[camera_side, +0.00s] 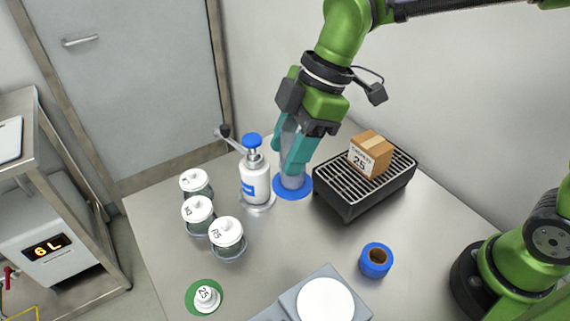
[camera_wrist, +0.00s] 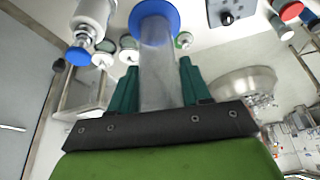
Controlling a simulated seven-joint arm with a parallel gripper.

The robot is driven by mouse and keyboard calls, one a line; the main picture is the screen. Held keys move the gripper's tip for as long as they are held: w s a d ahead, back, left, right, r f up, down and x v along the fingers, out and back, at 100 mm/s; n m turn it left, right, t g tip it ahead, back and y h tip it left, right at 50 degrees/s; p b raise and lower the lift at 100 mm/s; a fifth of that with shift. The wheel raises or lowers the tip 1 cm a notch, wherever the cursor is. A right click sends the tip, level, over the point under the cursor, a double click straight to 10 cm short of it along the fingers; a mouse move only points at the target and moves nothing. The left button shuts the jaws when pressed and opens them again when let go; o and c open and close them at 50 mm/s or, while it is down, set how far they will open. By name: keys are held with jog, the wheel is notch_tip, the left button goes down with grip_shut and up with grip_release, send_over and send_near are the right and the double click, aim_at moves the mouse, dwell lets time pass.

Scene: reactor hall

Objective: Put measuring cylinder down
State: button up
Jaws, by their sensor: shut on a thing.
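The measuring cylinder is a clear grey tube (camera_wrist: 157,75) on a round blue base (camera_side: 292,187). My gripper (camera_side: 294,158), with teal fingers, is shut on the tube. In the wrist view my gripper (camera_wrist: 158,68) has one finger on each side of it. The cylinder looks upright, base down, over the back middle of the steel table (camera_side: 305,235). I cannot tell whether the base touches the table or hangs just above it.
Close left of the base stands a white dispenser bottle (camera_side: 254,182) with a blue cap. Right is a black grated tray (camera_side: 345,205) bearing a cardboard box (camera_side: 370,155). Several white-lidded jars (camera_side: 227,240) stand left. A blue roll (camera_side: 376,260) and scale (camera_side: 326,299) are nearer. The table between is bare.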

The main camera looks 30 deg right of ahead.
notch_tip(320, 180, down, 17)
jog(key=shift+f, duration=0.1)
dwell(0.4)
jog(key=o, duration=1.1)
jog(key=shift+f, duration=0.1)
jog(key=v, duration=1.2)
jog(key=shift+s+d+r+m+t+h, duration=0.4)
jog(key=shift+s+d+r+m+t, duration=0.75)
jog(key=shift+d+m, duration=2)
jog(key=shift+s+d+r+m+t+h, duration=0.4)
jog(key=shift+s+d+r+m+t, duration=0.7)
jog(key=shift+d+m, duration=2)
jog(key=shift+s+d+r+m+t+h, duration=0.6)
jog(key=shift+s+d+r+m, duration=0.9)
jog(key=shift+d+m, duration=1.65)
